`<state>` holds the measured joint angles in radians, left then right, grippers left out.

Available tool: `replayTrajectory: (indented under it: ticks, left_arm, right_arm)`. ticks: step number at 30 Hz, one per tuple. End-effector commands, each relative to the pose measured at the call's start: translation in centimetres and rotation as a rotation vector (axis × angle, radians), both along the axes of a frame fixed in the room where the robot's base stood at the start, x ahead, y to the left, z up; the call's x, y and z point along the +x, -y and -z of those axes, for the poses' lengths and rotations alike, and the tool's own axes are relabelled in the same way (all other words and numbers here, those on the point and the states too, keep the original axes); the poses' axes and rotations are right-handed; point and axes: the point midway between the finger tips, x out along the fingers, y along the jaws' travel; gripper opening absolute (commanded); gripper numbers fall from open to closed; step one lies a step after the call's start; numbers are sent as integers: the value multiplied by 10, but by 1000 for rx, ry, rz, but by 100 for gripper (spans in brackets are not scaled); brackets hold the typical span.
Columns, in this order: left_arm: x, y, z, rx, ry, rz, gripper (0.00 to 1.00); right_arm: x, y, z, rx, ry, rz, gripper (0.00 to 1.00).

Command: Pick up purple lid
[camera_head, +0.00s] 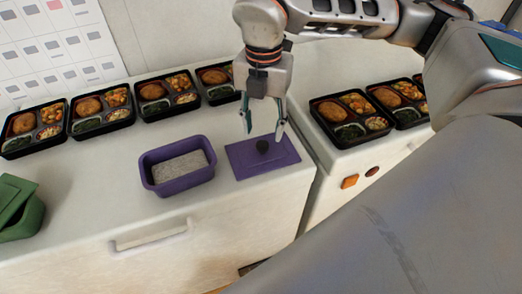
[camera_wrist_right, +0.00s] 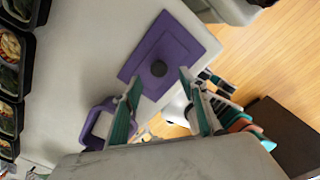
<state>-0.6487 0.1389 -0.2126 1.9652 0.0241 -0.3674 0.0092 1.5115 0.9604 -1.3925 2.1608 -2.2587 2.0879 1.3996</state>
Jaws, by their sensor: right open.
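I cannot tell the exact height of the fingertips over the knob. My left gripper is not in view.
A purple container (camera_head: 178,187) with grey contents stands left of the lid. Several filled black bento trays (camera_head: 103,127) line the back. Another bento tray (camera_head: 348,142) sits on the right counter. The lid lies near the counter's front edge.

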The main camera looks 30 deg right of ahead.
Motion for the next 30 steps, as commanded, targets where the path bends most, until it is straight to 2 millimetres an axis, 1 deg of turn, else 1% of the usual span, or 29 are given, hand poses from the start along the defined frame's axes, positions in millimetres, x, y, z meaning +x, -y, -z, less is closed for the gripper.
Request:
replayTrajectory:
  ticks: [5, 9, 12, 15, 21, 23, 24, 26, 30]
  left_arm:
    - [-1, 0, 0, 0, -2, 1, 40]
    - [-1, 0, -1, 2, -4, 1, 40]
    - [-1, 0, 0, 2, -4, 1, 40]
    - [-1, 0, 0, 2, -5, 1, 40]
    - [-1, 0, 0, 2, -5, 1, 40]
    - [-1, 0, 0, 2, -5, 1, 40]
    - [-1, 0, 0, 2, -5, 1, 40]
    - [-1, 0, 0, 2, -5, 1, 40]
    - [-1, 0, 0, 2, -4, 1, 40]
  right_arm:
    - [0, 1, 20, 1, -4, 0, 42]
    - [2, 2, 41, 1, -3, -1, 42]
    - [3, 2, 51, 2, -2, -2, 42]
    - [3, 2, 55, 2, -1, -1, 42]
    - [3, 1, 55, 2, 0, -2, 42]
    - [3, 1, 55, 2, 0, -2, 27]
    - [3, 1, 55, 2, 0, -2, 17]
    - [3, 1, 55, 2, 0, -2, 1]
    - [3, 1, 55, 2, 0, -3, 1]
